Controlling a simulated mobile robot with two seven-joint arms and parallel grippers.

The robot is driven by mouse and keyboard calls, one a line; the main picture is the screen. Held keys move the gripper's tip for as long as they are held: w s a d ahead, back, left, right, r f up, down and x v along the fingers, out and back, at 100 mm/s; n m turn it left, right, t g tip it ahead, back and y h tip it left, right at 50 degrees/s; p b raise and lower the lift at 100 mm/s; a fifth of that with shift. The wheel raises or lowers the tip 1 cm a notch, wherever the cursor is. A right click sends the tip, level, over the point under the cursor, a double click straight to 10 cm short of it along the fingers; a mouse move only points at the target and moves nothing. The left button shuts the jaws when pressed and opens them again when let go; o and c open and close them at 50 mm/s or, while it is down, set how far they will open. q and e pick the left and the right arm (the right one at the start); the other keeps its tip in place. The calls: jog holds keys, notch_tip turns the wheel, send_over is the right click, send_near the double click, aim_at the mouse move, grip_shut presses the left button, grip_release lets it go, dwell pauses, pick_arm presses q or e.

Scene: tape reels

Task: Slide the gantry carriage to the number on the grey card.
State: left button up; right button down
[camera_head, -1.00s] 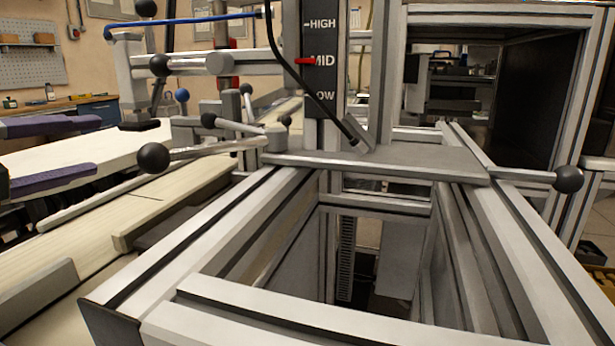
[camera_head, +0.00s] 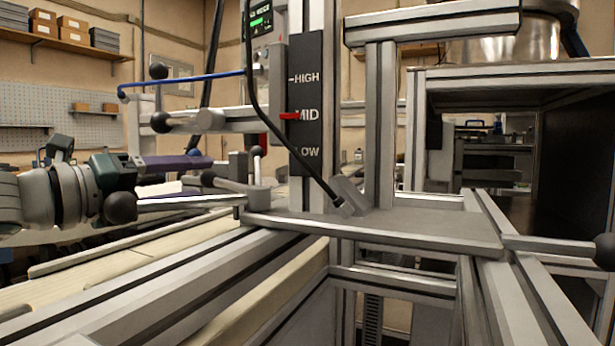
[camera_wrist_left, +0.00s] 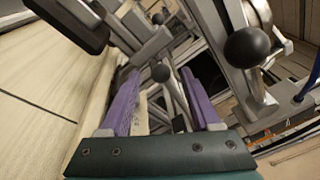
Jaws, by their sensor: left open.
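The gantry carriage (camera_head: 420,228) is a flat grey plate lying across the aluminium rails. It bears an upright black scale (camera_head: 306,105) marked HIGH, MID and LOW, with a red pointer (camera_head: 290,116) at MID. A bar with a black ball knob (camera_head: 121,207) sticks out on its left, and another knob (camera_head: 606,251) on its right. My left gripper (camera_head: 178,172) is open beyond the left knob in the head view. Its purple fingers (camera_wrist_left: 160,90) stand apart in the left wrist view, with a black ball ahead between them. No grey card or position numbers can be made out.
Pale rails (camera_head: 75,280) run along the left. An upper bar with a black knob (camera_head: 160,122) and a thin blue-handled rod are above the carriage bar. A dark open frame (camera_head: 570,150) stands at the right. In the left wrist view, a large black ball (camera_wrist_left: 247,47) is near the right finger.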

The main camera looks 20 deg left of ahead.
aim_at(201, 179)
pick_arm(q)
jog(key=shift+x, duration=1.8)
grip_shut()
